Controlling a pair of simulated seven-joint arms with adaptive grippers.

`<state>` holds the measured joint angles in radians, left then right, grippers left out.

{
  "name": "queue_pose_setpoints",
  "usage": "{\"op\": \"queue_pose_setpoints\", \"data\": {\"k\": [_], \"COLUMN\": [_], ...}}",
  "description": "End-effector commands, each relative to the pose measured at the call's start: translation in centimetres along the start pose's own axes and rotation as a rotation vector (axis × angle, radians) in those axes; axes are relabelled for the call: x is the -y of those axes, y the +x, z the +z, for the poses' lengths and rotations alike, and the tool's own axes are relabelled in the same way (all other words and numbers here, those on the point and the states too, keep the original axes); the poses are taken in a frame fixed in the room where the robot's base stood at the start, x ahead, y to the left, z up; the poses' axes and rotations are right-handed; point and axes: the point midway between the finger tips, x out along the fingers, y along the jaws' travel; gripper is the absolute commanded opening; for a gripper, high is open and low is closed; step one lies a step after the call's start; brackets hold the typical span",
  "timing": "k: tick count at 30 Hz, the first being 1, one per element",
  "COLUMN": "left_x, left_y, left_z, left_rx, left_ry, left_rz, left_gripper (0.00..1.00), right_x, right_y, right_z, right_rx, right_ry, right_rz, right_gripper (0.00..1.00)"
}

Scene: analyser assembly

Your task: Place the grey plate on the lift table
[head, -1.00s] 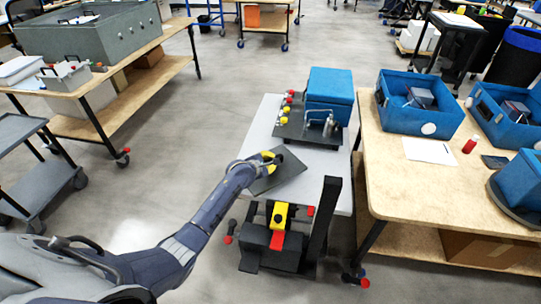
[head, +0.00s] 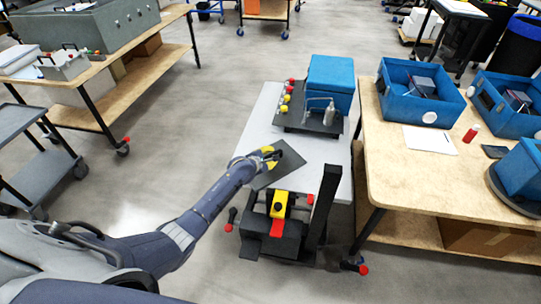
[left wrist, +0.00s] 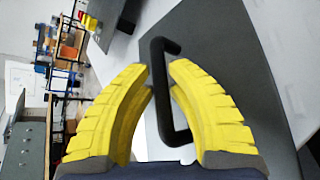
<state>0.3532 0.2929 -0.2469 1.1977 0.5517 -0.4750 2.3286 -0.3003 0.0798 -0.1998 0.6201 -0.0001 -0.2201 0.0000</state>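The grey plate (head: 285,166) is a flat dark square lying on the light top of the lift table (head: 318,178), near its front-left edge. It also fills much of the left wrist view (left wrist: 225,60), with a black bar handle (left wrist: 157,85) standing on it. My left gripper (head: 268,156) is over the plate at the handle. In the left wrist view its two yellow fingers (left wrist: 160,66) are apart, one on either side of the bar, with a gap showing. The fingers hide part of the plate. My right gripper is not in view.
A blue box (head: 330,80) and a dark board with red and yellow knobs (head: 290,118) occupy the table's far end. A black post (head: 326,205) rises at its near end. Blue bins (head: 420,95) stand on the wooden bench to the right. The table's middle is clear.

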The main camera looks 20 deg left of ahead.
Motion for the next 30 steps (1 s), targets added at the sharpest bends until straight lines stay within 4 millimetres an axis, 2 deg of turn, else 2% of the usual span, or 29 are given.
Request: {"op": "queue_pose_setpoints", "data": {"k": [1,3,11,16,20,30], "left_x": [-0.1,-0.1,-0.1,0.1,0.1,0.0], "left_y": [0.0,0.0,-0.1,-0.8,-2.3,-7.4], "left_z": [0.1,0.1,0.1,0.1,0.1,0.1], "left_rx": [0.001,0.001,0.002,0.003,0.003,0.003], "left_ry": [0.000,-0.001,-0.001,-0.003,-0.002,-0.002], "left_rz": [0.001,0.001,0.001,0.000,0.000,0.002], "left_gripper": [0.21,0.28,0.28,0.28,0.28,0.28], "right_x": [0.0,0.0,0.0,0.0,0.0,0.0], "right_y": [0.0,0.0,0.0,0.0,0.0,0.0], "right_z": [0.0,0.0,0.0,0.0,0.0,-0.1], "right_rx": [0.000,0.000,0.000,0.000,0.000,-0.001], "right_ry": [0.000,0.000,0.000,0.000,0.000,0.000], "right_rz": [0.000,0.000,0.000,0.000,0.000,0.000], "right_gripper": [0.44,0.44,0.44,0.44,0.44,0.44]}}
